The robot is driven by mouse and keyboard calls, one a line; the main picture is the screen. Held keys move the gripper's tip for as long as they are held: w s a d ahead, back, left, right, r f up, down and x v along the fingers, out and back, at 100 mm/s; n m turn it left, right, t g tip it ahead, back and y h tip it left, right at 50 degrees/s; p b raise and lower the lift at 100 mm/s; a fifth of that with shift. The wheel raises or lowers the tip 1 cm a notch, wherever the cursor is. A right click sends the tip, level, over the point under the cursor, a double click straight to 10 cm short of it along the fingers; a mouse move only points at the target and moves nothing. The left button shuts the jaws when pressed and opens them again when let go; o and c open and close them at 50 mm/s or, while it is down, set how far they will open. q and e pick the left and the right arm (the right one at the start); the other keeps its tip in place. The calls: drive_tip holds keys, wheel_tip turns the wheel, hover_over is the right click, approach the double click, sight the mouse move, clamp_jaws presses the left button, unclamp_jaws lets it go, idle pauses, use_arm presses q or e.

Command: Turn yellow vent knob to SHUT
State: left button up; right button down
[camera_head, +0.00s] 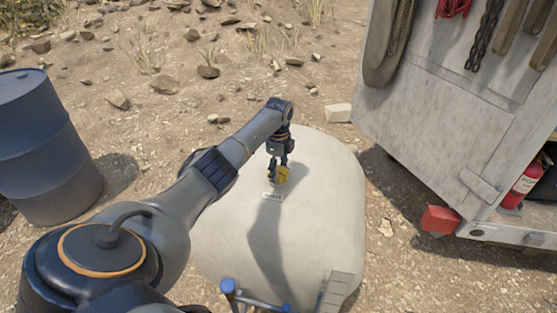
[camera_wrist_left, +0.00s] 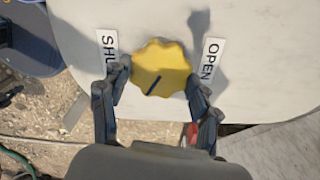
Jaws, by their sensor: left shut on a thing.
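The yellow vent knob (camera_head: 282,174) sits on top of the pale rounded mud tank (camera_head: 325,205). In the left wrist view the knob (camera_wrist_left: 160,66) has a scalloped edge and a dark pointer line slanting toward the lower left. A SHUT label (camera_wrist_left: 108,52), partly hidden by a finger, is left of the knob, and an OPEN label (camera_wrist_left: 210,60) is right of it. My left gripper (camera_head: 281,166) reaches down from above; its fingers (camera_wrist_left: 158,82) are shut on the knob, one on each side. My right gripper is not in view.
A dark blue drum (camera_head: 38,145) stands at the left. A grey vehicle or cabinet (camera_head: 450,130) with hanging straps and a red extinguisher (camera_head: 522,186) is at the right. A blue rail (camera_head: 250,298) and a small step (camera_head: 335,290) are at the tank's near side.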

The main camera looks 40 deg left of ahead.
sight(278, 172)
use_arm(q)
drive_tip(key=m, duration=0.6)
drive_tip(key=shift+s+f+m+b, duration=0.1)
drive_tip(key=shift+f+m+b, duration=0.05)
drive_tip(key=shift+m+b, duration=0.15)
drive_tip(key=m, duration=0.5)
drive_tip(key=shift+m+b, duration=0.4)
drive_tip(key=o, duration=1.2)
drive_tip(key=shift+c, duration=0.2)
drive_tip(key=shift+r, duration=0.2)
wheel_tip(278, 172, up, 12)
drive_tip(key=shift+f, duration=0.15)
